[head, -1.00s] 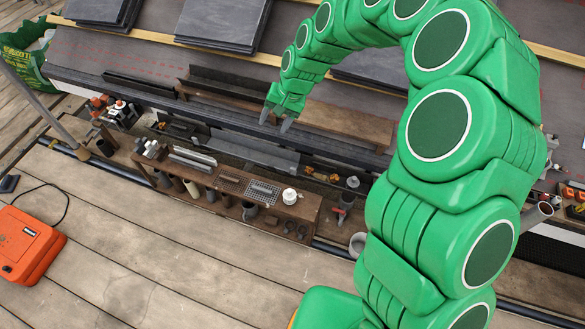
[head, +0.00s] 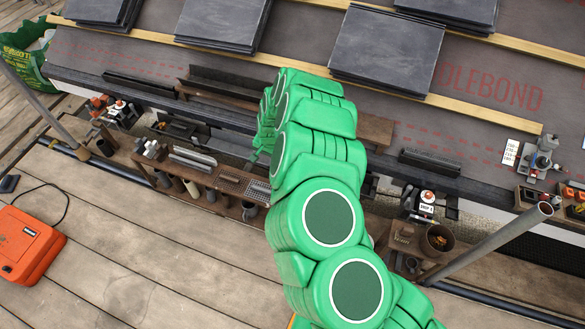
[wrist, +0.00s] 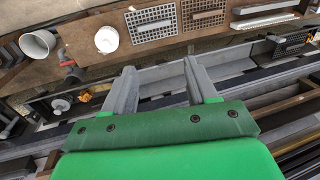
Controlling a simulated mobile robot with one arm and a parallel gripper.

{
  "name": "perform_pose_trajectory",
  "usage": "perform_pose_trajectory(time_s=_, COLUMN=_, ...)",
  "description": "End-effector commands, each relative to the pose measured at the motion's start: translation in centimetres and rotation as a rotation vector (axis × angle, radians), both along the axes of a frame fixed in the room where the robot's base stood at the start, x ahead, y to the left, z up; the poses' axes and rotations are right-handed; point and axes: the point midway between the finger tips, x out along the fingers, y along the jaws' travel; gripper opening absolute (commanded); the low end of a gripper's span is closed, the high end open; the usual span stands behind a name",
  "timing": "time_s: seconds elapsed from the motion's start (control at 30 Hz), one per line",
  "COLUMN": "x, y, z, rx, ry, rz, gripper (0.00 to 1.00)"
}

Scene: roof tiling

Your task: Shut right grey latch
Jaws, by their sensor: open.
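I cannot pick out a right grey latch with certainty. Toward the right of the work strip in the head view stands a grey and white fitting with a labelled block (head: 427,208). In the wrist view a pale round knob (wrist: 61,104) sits beside small orange pieces (wrist: 85,97), left of my gripper. My gripper (wrist: 159,68) is open, with two grey fingers spread apart and nothing between them. It hangs over a grey channel (wrist: 232,68). In the head view my green arm hides most of the gripper and the middle of the strip.
A red-handled tool (wrist: 72,72) is close left of my gripper. Slate stacks (head: 388,50) lie on the roof. An orange case (head: 28,245) sits on the deck.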

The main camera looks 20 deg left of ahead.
Motion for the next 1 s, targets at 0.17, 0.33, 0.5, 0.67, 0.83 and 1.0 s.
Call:
perform_pose_trajectory(time_s=0.17, x=1.0, y=-1.0, z=-4.3, rx=-0.054, ry=-0.062, rz=-0.025, gripper=0.57)
perform_pose_trajectory(time_s=0.33, x=2.5, y=-2.5, z=-7.3, rx=-0.102, ry=-0.136, rz=-0.045, gripper=0.57)
perform_pose_trajectory(time_s=0.5, x=4.2, y=-4.2, z=-9.7, rx=-0.150, ry=-0.221, rz=-0.056, gripper=0.57)
perform_pose_trajectory(time_s=0.67, x=6.1, y=-5.8, z=-10.8, rx=-0.187, ry=-0.302, rz=-0.060, gripper=0.57)
perform_pose_trajectory(time_s=0.83, x=7.3, y=-6.5, z=-11.1, rx=-0.205, ry=-0.359, rz=-0.059, gripper=0.57)
perform_pose_trajectory(time_s=1.0, x=7.8, y=-6.9, z=-11.3, rx=-0.212, ry=-0.377, rz=-0.060, gripper=0.57)
